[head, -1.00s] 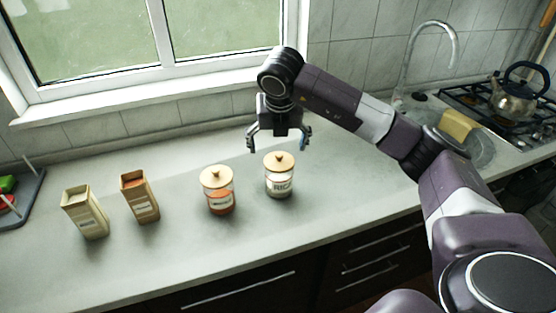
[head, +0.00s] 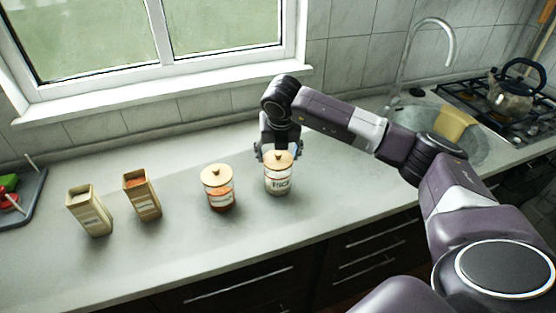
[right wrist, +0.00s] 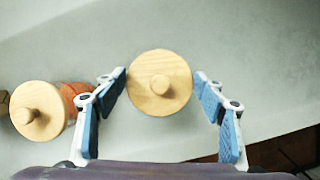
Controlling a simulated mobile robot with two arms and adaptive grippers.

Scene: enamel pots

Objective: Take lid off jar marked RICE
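The jar marked RICE (head: 278,184) stands upright on the counter, a clear jar with a wooden lid (head: 279,158) on it. In the right wrist view the round lid (right wrist: 160,83) with its knob lies between the fingertips. My right gripper (head: 278,152) is open, pointing down right over the jar; in the right wrist view its blue-padded fingers (right wrist: 164,88) stand on either side of the lid. Small gaps seem to show between pads and lid. My left gripper is not in view.
A second jar (head: 219,190) with a wooden lid and orange contents stands just left of the RICE jar. A sink (head: 466,148) and kettle (head: 511,94) are at the right. The counter in front is clear.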

